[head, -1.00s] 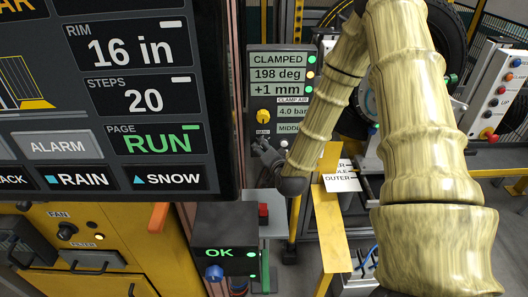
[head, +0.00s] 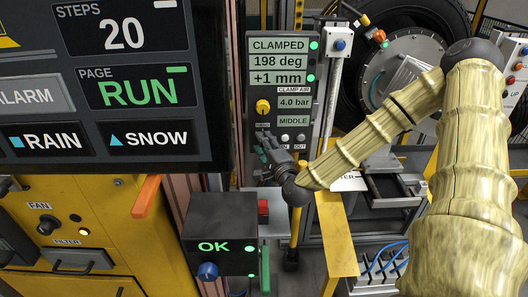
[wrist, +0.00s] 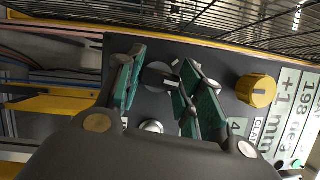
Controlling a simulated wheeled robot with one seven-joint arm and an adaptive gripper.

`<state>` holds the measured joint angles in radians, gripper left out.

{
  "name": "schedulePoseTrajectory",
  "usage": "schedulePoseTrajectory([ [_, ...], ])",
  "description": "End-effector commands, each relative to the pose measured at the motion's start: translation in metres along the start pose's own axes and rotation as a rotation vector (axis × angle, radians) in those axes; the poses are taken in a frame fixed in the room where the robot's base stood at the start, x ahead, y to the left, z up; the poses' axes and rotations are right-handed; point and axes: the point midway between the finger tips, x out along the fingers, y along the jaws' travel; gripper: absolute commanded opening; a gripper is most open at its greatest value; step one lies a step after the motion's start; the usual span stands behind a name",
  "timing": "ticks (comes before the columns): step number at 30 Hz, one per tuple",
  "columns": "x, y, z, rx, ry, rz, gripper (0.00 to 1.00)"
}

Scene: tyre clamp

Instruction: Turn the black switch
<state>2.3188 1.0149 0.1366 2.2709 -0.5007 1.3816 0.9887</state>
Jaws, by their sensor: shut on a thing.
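The black switch (wrist: 160,76) is a dark round knob with a pale mark, on the grey control panel (head: 252,75). In the wrist view it sits between the green-padded fingers of my gripper (wrist: 162,70), which is shut on it. In the head view my gripper (head: 266,148) is at the panel's lower left, below the yellow knob (head: 263,106), and hides the switch. The yellow knob also shows in the wrist view (wrist: 256,90), right of the fingers. The panel display reads CLAMPED, 198 deg, +1 mm, 4.0 bar and MIDDLE.
A black OK box (head: 218,237) with a blue knob stands below, near a red block (head: 263,208). A large screen (head: 110,85) fills the upper left. A yellow post (head: 335,235) stands below my forearm.

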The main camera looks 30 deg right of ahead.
Motion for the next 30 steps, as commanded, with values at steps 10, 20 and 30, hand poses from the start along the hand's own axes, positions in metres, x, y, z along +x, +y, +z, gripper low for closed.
schedulePoseTrajectory([
  [10,-0.0014,0.0100,-0.0021,0.263,0.003,-0.107,0.13],
  [20,-0.0009,0.0095,-0.0013,0.459,0.002,-0.188,0.13],
  [30,-0.0007,0.0065,-0.0003,0.575,0.002,-0.235,0.13],
])
